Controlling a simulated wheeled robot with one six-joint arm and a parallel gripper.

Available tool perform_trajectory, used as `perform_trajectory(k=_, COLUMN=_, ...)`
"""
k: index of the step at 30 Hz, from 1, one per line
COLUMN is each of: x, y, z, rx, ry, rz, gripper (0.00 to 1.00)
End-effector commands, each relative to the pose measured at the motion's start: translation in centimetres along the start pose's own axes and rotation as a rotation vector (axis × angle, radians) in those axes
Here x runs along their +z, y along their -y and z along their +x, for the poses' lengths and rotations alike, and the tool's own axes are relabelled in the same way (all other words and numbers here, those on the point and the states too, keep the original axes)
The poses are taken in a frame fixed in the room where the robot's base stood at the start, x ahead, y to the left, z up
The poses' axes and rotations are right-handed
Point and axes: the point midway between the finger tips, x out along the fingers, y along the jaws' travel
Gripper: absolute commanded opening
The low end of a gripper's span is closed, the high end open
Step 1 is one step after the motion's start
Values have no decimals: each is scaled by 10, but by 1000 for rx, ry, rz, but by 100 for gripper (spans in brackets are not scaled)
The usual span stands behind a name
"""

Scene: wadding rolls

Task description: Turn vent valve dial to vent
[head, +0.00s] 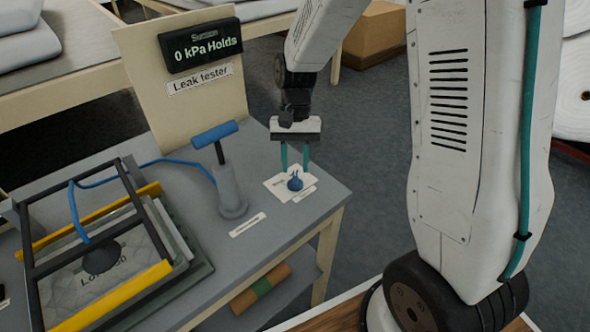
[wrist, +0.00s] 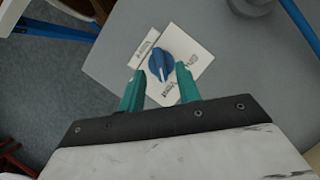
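The vent valve dial (head: 295,183) is a small blue knob on a white label plate (head: 277,187) near the right end of the grey table. It also shows in the wrist view (wrist: 159,66), where its white pointer line faces toward my gripper. The plate carries printed words, one of which seems to read "Vent". My gripper (head: 295,168) points down above the dial, with its teal fingers apart. In the wrist view my gripper (wrist: 159,78) is open, with one finger on each side of the dial's near part. I cannot tell whether the fingers touch it.
A grey hand pump (head: 229,190) with a blue handle stands left of the dial. Behind it is a board with a display (head: 200,45) reading "0 kPa Holds". A black and yellow frame (head: 101,252) holds a grey pad at left. The table's right edge is close to the dial.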

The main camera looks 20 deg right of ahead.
Motion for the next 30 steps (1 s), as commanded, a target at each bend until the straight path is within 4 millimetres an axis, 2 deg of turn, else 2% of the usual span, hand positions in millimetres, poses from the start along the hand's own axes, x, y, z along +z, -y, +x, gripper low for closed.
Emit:
perform_trajectory(k=1, x=-1, y=0, z=-11, rx=-3, ry=-5, rz=0, gripper=34)
perform_trajectory(k=6, x=-1, y=1, z=-37, rx=-3, ry=-4, rz=1, gripper=34)
perform_trajectory(k=10, x=0, y=0, z=-48, rx=-2, ry=-2, rz=1, gripper=34)
perform_trajectory(k=28, x=0, y=0, z=-51, rx=1, ry=1, rz=-23, gripper=34)
perform_trajectory(k=30, x=9, y=-8, z=-41, rx=24, ry=26, rz=-65, gripper=34)
